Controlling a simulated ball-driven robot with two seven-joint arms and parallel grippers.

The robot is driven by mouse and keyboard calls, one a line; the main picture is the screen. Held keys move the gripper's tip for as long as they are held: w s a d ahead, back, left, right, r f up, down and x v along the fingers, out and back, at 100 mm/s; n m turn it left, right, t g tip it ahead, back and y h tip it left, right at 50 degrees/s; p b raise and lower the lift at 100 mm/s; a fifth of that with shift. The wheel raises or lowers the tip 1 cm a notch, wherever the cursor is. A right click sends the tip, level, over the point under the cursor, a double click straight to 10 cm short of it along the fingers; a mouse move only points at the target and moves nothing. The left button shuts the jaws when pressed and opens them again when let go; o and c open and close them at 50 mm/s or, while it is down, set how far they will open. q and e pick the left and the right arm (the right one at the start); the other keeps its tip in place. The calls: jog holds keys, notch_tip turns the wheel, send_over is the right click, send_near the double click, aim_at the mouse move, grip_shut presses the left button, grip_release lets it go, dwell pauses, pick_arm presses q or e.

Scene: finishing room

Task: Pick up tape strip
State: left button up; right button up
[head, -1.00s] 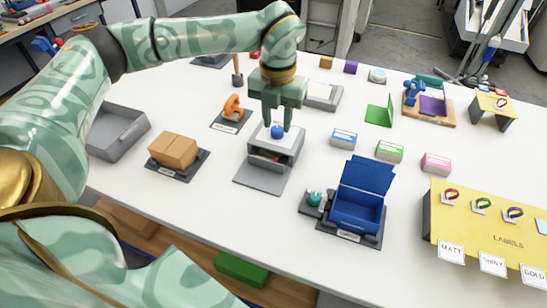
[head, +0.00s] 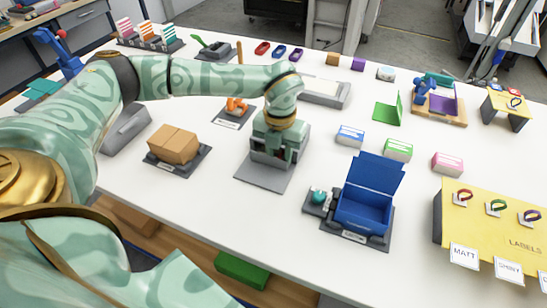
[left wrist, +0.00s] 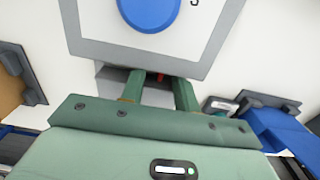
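My left gripper (head: 280,158) points down at the front of a grey box-shaped device on a grey base plate (head: 262,178). In the left wrist view its two green fingers (left wrist: 159,92) are apart. A small red patch (left wrist: 158,77) shows between them, under the device's edge. I cannot tell whether it is a tape strip or whether a finger touches it. A large blue button (left wrist: 148,8) sits on the device's white, grey-rimmed top. No tape strip can be clearly made out. My right gripper is not in view.
Labelled blue, green and pink packs lie further right. A yellow label stand (head: 490,222) is at the right edge.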

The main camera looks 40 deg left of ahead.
pick_arm(q)
grip_shut()
jog(key=shift+r, duration=0.1)
